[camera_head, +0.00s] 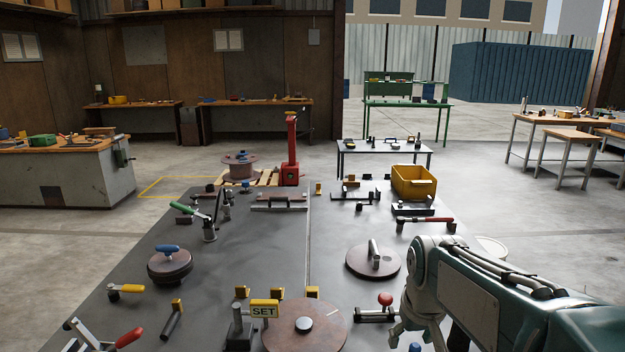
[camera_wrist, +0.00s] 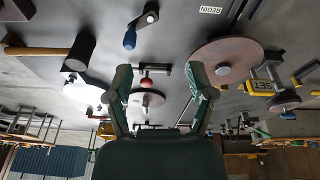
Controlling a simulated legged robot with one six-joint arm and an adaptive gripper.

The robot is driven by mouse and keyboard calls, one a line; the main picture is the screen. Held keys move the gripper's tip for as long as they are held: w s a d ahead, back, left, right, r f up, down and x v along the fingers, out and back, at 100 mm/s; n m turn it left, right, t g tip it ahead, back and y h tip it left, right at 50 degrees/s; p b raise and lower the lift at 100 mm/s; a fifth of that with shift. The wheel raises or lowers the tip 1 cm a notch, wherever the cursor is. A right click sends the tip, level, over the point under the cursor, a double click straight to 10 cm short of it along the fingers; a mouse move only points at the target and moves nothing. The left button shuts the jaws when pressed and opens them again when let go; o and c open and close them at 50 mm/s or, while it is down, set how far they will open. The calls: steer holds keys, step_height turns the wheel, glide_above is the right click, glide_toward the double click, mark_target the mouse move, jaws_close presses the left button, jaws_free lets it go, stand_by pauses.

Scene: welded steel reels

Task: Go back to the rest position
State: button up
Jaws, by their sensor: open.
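My gripper shows in the wrist view (camera_wrist: 160,76) with its two green fingers spread wide apart and nothing between them. In the head view my arm comes in from the lower right and bends down over the right side of the grey steel table (camera_head: 270,240). The gripper end there is partly cut off and hard to make out. A red ball knob (camera_head: 385,299) stands just left of it; in the wrist view the knob (camera_wrist: 146,82) appears between the fingers, and I cannot tell how far beyond them.
A large brown disc (camera_head: 290,330) lies near the front by a yellow SET sign (camera_head: 264,309). A disc with an upright handle (camera_head: 373,262) and a blue-handled disc (camera_head: 170,266) stand farther back. A yellow bin (camera_head: 413,182) and red post (camera_head: 291,150) stand beyond.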

steer(key=s+a+m+t, duration=0.1)
steer(key=s+t, duration=0.2)
steer(key=s, duration=1.3)
steer(key=shift+a+r, duration=0.2)
steer(key=shift+r, duration=0.25)
steer(key=shift+c, duration=1)
